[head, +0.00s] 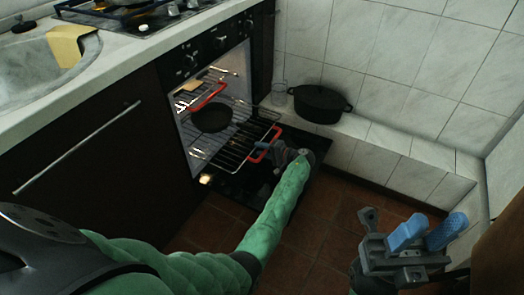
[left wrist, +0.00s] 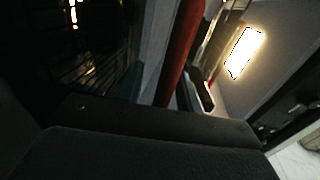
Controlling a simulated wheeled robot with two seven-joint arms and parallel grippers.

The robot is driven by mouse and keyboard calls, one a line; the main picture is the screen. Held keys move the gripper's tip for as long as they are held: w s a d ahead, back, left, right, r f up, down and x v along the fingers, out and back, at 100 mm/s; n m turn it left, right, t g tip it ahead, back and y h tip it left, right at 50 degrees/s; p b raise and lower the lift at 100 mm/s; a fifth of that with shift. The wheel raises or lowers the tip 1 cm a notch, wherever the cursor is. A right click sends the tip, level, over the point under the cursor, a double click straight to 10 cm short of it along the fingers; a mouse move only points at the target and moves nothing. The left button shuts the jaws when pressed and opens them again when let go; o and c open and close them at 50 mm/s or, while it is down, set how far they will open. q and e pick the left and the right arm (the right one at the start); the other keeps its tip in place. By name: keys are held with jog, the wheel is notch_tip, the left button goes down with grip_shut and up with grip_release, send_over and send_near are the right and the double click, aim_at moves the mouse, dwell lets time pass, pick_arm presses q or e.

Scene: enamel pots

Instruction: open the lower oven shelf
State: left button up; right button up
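The oven (head: 180,110) has its door (head: 312,145) folded down. The lower oven shelf (head: 232,150), a wire rack, sticks out over the door. Its red handle (head: 264,143) is at its front edge. My left gripper (head: 268,149) is at this handle. In the left wrist view the red handle (left wrist: 180,50) passes by the fingertips; the dim view does not show whether they grip it. The upper shelf's red handle (head: 208,97) is further back, inside the oven. My right gripper (head: 428,234) is empty, its blue fingers apart, above the floor at lower right.
A dark pan (head: 211,118) is in the oven. A black pot (head: 319,103) and a clear glass (head: 279,92) stand on the tiled ledge (head: 375,130). The counter with sink and hob is at upper left. Brown floor (head: 315,220) is free between my arms.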

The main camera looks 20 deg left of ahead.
pick_arm(q)
jog(key=shift+r, duration=0.1)
jog(key=p+v, duration=0.1)
jog(key=v, duration=0.6)
jog(key=shift+s+d, duration=0.1)
jog(key=shift+d, duration=0.25)
